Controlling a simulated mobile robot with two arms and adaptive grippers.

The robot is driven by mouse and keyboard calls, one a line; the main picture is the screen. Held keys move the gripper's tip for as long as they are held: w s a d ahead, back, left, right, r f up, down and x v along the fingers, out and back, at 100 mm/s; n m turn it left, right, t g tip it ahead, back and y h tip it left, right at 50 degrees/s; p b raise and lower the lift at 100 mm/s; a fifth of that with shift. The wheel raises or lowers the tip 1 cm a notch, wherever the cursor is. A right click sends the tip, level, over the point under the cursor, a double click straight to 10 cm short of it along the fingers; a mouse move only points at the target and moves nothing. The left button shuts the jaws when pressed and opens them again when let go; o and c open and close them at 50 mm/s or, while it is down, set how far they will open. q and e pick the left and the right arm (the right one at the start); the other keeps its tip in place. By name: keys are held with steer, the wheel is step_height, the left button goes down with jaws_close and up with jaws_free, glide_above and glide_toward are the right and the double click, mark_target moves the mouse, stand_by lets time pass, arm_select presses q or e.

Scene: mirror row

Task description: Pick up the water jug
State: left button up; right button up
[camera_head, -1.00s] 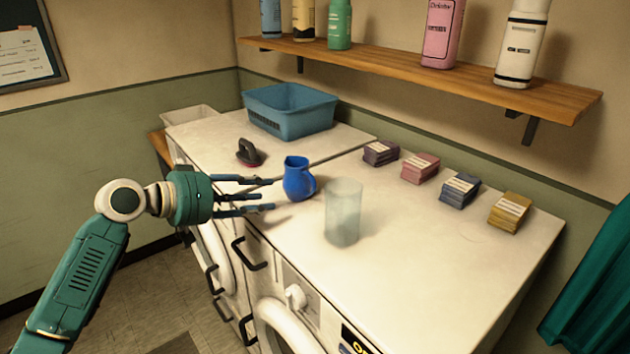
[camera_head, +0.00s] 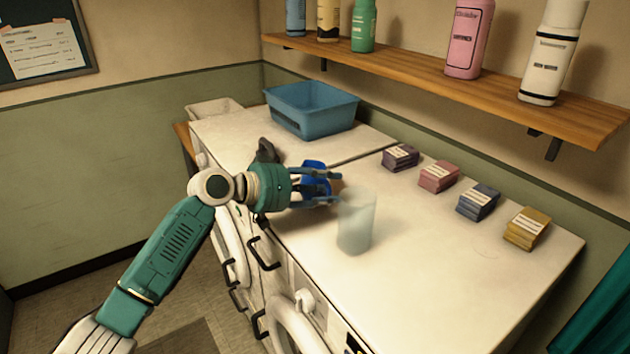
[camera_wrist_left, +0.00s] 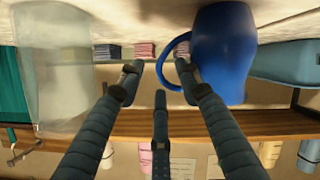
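The blue jug (camera_head: 313,165) with a side handle stands on the white machine top. In the head view, my left gripper (camera_head: 334,187) is in front of it and hides most of it. In the left wrist view, which looks upside down, the jug (camera_wrist_left: 224,50) is at the right, its handle toward the middle. My left gripper (camera_wrist_left: 160,80) is open, its fingers spread. The right-hand finger overlaps the handle and jug edge; I cannot tell whether it touches. Nothing is held between the fingers. My right gripper is not in view.
A translucent cylindrical container (camera_head: 356,222) stands close to the fingertips at the right. A dark iron-like object (camera_head: 266,151) and a blue basket (camera_head: 311,110) are behind. Several small stacks (camera_head: 438,177) line the back. A shelf (camera_head: 450,75) with bottles hangs above. The front right top is clear.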

arm_select(q)
steer(key=shift+w+d+f, duration=0.25)
steer(key=shift+w+d, duration=0.05)
steer(key=shift+d, duration=0.1)
jaws_close()
steer(key=shift+r, duration=0.25)
